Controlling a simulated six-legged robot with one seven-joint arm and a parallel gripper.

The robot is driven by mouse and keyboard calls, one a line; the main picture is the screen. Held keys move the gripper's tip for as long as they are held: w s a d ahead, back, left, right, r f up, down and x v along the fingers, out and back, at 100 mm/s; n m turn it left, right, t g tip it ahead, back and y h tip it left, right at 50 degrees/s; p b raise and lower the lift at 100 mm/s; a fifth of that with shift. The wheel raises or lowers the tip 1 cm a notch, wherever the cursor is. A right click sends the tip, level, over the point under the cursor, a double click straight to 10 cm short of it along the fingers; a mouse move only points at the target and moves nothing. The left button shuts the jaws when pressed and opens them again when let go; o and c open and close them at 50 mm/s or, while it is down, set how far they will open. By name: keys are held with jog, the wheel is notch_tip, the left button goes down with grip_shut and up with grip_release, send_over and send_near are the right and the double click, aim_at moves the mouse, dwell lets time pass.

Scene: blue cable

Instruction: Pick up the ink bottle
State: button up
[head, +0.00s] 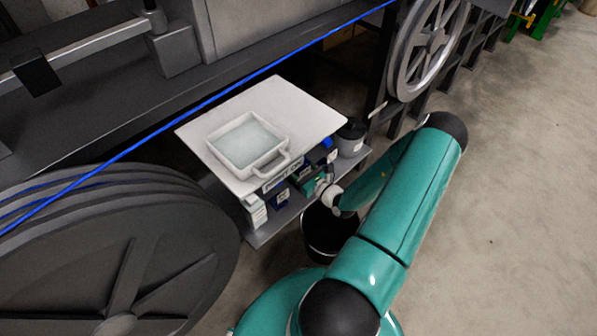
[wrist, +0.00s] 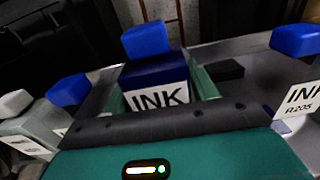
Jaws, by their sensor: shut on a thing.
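The ink bottle (wrist: 157,75) is dark blue with a bright blue cap and a white label reading INK. It stands in the middle of the wrist view. My gripper (wrist: 160,92) has one finger on each side of the bottle and is shut on it. The label's lower part is hidden behind the gripper body. In the head view my gripper (head: 322,184) is at the right side of the shelf under the white tabletop, and the bottle in it cannot be clearly made out there.
Another ink bottle (wrist: 298,98) with a blue cap is on the right, and more capped containers are on the left. A white tray (head: 245,142) sits on the white tabletop (head: 300,103) above the shelf. A black bin (head: 325,232) is below. A blue cable (head: 205,104) runs past behind.

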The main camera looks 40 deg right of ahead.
jog(key=s+a+r, duration=0.6)
jog(key=s+r, duration=0.4)
jog(key=s, duration=0.2)
jog(key=shift+s+a, duration=0.25)
